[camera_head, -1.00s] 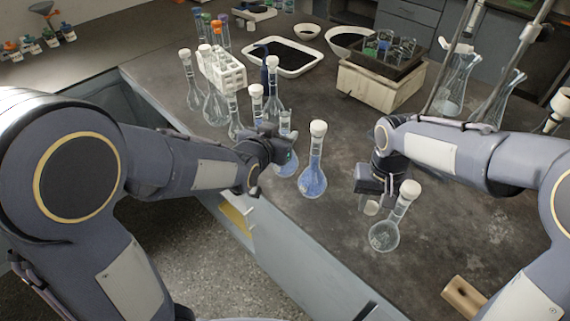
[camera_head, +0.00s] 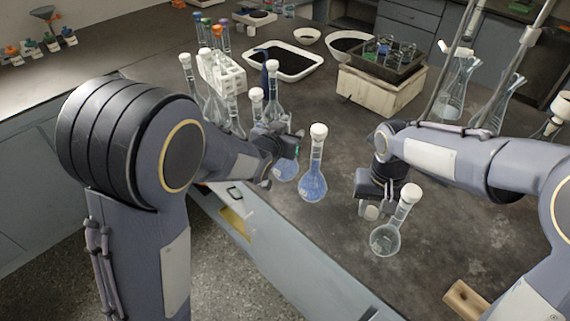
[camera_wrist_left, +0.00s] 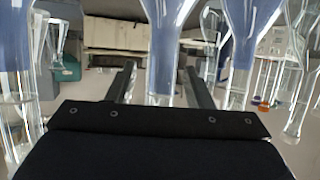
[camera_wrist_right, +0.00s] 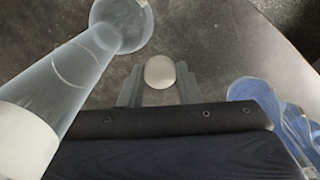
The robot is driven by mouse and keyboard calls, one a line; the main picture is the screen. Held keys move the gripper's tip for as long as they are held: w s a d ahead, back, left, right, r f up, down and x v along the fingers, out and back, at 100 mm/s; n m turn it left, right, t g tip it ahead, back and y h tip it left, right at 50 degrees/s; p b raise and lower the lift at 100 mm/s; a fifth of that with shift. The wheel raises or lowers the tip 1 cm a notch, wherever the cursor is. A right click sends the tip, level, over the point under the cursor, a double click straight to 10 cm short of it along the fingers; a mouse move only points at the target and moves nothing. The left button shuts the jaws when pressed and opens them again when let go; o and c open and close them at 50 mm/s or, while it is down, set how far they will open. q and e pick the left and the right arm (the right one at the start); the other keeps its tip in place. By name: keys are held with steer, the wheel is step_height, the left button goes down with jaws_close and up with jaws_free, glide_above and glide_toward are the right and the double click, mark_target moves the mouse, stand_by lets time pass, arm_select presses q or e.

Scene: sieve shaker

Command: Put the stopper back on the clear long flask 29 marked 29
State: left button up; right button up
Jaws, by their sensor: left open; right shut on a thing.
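My right gripper (camera_wrist_right: 160,88) is shut on a small white stopper (camera_wrist_right: 159,72), held low over the table; the stopper also shows in the head view (camera_head: 371,212). Beside it stands a clear flask (camera_head: 385,240) with a white top (camera_head: 411,190); its neck and bulb show at left in the right wrist view (camera_wrist_right: 70,80). My left gripper (camera_head: 284,146) is open beside a blue-filled flask (camera_head: 285,168), partly hidden by it. In the left wrist view a glass neck (camera_wrist_left: 163,82) stands in line between the fingers, apparently ungripped. I cannot read a 29 on any flask.
A blue flask with a white stopper (camera_head: 312,185) stands between my grippers. Several stoppered flasks crowd behind my left gripper, near a white tube rack (camera_head: 225,78). A black-filled tray (camera_head: 283,62) and wooden box (camera_head: 380,92) stand farther back. The front right table is mostly clear.

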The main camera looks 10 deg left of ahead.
mark_target(288, 122)
arm_select(q)
steer(key=shift+c, duration=0.5)
jaws_close()
